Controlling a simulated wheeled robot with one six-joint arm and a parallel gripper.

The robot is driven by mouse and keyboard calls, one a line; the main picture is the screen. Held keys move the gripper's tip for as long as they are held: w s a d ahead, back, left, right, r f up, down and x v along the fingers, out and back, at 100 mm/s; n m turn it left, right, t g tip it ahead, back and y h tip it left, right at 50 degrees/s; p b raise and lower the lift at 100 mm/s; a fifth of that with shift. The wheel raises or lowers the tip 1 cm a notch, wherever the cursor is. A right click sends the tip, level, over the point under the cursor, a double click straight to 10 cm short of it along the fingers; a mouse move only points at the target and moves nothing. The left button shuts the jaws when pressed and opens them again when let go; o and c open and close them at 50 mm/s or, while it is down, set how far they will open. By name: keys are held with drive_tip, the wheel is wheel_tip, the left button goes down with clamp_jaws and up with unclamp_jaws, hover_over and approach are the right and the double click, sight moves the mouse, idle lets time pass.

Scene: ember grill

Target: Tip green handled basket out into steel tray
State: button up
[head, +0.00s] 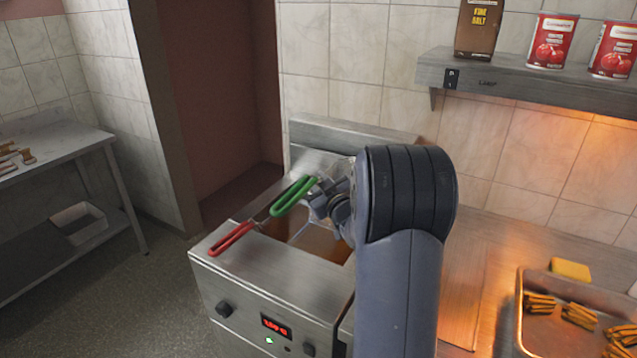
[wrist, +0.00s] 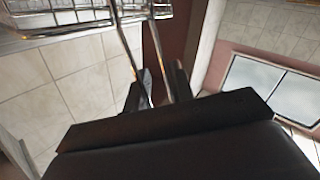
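The green handled basket (head: 295,197) is at the fryer in the head view, its green handle pointing down and left. Most of its wire body is hidden behind my arm. In the wrist view its wire mesh (wrist: 85,14) fills the top left, and its metal rods run down between my fingers. My gripper (wrist: 155,92) appears shut on the handle rods; in the head view it is partly hidden by my arm. The steel tray (head: 519,305) is at the lower right of the head view, holding several brown ridged pieces. The basket's contents are not visible.
The fryer (head: 265,270) has a second, red handled basket (head: 232,238) beside the green one. A yellow block (head: 570,269) sits by the tray's back edge. A shelf (head: 510,78) with cans hangs above the right counter. A steel table (head: 50,150) stands at left.

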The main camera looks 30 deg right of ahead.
drive_tip(key=shift+o, duration=1)
drive_tip(key=shift+s, duration=0.15)
drive_tip(key=s+b, duration=0.2)
drive_tip(key=s, duration=0.8)
drive_tip(key=shift+s+a, duration=0.25)
drive_tip(key=shift+s, duration=0.05)
drive_tip(key=shift+w, duration=0.15)
drive_tip(key=w+p, duration=0.2)
drive_tip(key=w, duration=0.9)
drive_tip(key=shift+s+d+b, duration=0.1)
drive_tip(key=shift+s+b, duration=0.5)
drive_tip(key=shift+s, duration=2.3)
